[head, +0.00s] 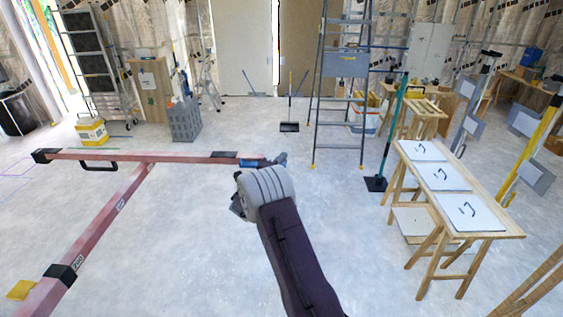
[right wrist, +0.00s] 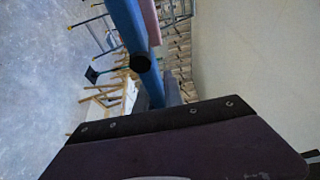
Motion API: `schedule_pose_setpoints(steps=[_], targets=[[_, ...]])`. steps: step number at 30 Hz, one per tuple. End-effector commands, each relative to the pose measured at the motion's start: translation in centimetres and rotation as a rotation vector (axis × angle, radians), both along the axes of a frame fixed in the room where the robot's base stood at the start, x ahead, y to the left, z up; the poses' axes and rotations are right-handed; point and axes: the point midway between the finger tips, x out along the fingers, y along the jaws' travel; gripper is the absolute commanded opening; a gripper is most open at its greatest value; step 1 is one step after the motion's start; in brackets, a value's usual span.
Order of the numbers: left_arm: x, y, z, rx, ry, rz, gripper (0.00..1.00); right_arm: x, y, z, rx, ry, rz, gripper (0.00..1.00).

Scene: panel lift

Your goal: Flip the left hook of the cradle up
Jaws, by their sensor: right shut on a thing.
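The cradle (head: 185,157) is a reddish-pink frame on the left in the head view, with a long crossbar and a beam running toward the bottom left. The crossbar's left end has a black cap (head: 45,155); a black handle-like loop (head: 98,167) hangs under it. Its right end has a blue part (head: 278,160), which also shows in the right wrist view (right wrist: 127,22), with a round black knob (right wrist: 140,62). I cannot tell which part is the left hook. My left gripper is not in view.
A trestle table (head: 490,233) with several white panels stands at right. The grey floor (head: 370,260) between my arm and the table is clear.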

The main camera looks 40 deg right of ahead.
Motion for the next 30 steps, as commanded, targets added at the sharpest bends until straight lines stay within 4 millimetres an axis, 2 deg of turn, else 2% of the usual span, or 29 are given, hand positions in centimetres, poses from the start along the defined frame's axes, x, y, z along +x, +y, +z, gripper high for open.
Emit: schedule_pose_setpoints(steps=[11, 30], targets=[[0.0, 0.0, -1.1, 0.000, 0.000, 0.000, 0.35, 0.0, 0.0, -0.9, 0.062, -0.053, -0.002, 0.00], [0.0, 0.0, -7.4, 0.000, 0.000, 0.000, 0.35, 1.0, 1.1, -5.1, 0.494, -0.422, 0.000, 0.00]])
